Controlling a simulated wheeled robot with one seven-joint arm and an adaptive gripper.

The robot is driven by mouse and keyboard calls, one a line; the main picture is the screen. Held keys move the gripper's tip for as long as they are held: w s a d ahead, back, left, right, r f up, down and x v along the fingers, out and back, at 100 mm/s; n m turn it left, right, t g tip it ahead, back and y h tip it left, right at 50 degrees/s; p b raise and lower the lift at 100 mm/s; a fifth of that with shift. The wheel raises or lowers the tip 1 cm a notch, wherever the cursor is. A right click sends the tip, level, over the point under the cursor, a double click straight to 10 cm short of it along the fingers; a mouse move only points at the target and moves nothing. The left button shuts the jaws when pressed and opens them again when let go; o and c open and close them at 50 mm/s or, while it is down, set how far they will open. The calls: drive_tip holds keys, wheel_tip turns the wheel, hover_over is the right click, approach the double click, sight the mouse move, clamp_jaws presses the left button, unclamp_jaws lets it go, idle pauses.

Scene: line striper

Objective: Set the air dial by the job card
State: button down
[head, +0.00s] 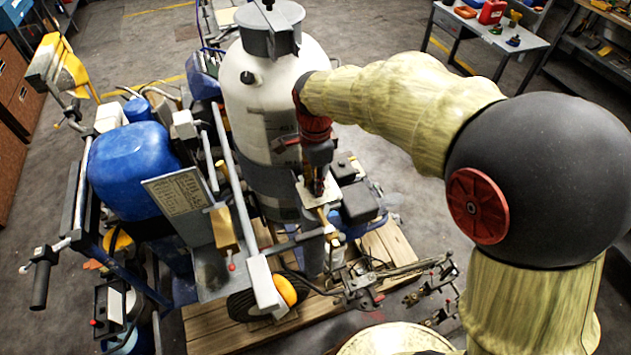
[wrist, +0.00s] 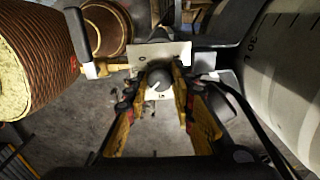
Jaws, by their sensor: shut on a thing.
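The air dial (wrist: 159,78) is a dark round knob with a small pale mark, on a pale plate (wrist: 160,53) in the wrist view. My gripper (wrist: 160,86) is around the dial, its two yellow fingers shut on it from either side. In the head view my gripper (head: 318,186) points down at the pale plate (head: 325,199) beside the tank, and hides the dial. A tilted grey card with printed lines (head: 180,192), which looks like the job card, is left of my gripper. Its writing is too small to read, and so is any scale on the dial plate.
The tall white tank (head: 262,95) stands close behind my gripper. A blue container (head: 140,165) and a grey handlebar frame are at left. The machine stands on a wooden pallet (head: 225,333). A workbench (head: 490,35) is at the back right, with open floor before it.

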drive_tip(key=c, duration=1.5)
unclamp_jaws()
wheel_tip(320, 180, up, 12)
